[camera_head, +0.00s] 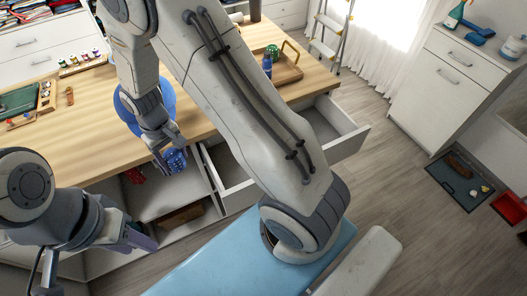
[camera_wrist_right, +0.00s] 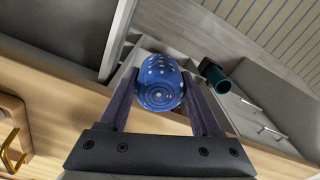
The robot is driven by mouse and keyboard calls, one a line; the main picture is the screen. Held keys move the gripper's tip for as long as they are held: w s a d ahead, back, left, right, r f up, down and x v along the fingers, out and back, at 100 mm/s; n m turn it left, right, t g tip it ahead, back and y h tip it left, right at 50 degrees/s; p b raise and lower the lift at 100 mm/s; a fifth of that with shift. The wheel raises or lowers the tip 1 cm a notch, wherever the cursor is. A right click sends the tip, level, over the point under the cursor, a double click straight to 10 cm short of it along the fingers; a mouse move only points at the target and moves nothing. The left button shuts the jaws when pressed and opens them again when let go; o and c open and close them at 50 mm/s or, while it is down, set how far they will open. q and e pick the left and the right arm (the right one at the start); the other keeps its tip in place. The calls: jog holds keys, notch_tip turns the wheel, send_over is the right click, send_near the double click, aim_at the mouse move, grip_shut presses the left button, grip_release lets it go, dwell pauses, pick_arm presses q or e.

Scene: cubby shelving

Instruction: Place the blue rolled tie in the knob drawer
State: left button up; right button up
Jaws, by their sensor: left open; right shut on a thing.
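The blue rolled tie (camera_head: 176,161) has pale dots. My right gripper (camera_head: 168,152) is shut on it and holds it at the table's front edge, above the open front of the unit. In the right wrist view the tie (camera_wrist_right: 160,84) sits between both fingers. An open drawer (camera_head: 348,143) sticks out under the table, partly hidden by my right arm. A second pulled-out drawer (camera_head: 232,186) lies left of it. No knob shows clearly on either. My left gripper (camera_head: 132,240) is open and empty at lower left.
A red item (camera_head: 134,175) and a brown box (camera_head: 181,216) lie in the open cubbies below the tabletop. A blue round thing (camera_head: 127,117) stands on the table behind my right gripper. A wooden tray (camera_head: 288,70) is further back.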

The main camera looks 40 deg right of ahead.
jog(key=s+d+f+n+b, duration=0.25)
jog(key=d+n, duration=0.25)
jog(key=d, duration=0.3)
jog(key=s+d+f+n+b, duration=0.2)
jog(key=d+f+n, duration=0.15)
jog(key=d, duration=0.55)
jog(key=s+d+f+n+b, duration=0.25)
jog(key=d+n, duration=0.25)
jog(key=d, duration=0.3)
jog(key=f, duration=0.9)
jog(key=shift+s+d+f, duration=0.15)
jog(key=shift+d+f, duration=0.1)
jog(key=shift+f, duration=0.05)
jog(key=shift+n, duration=0.25)
jog(key=shift+f, duration=0.2)
jog(key=o, duration=1.4)
jog(key=shift+c, duration=0.2)
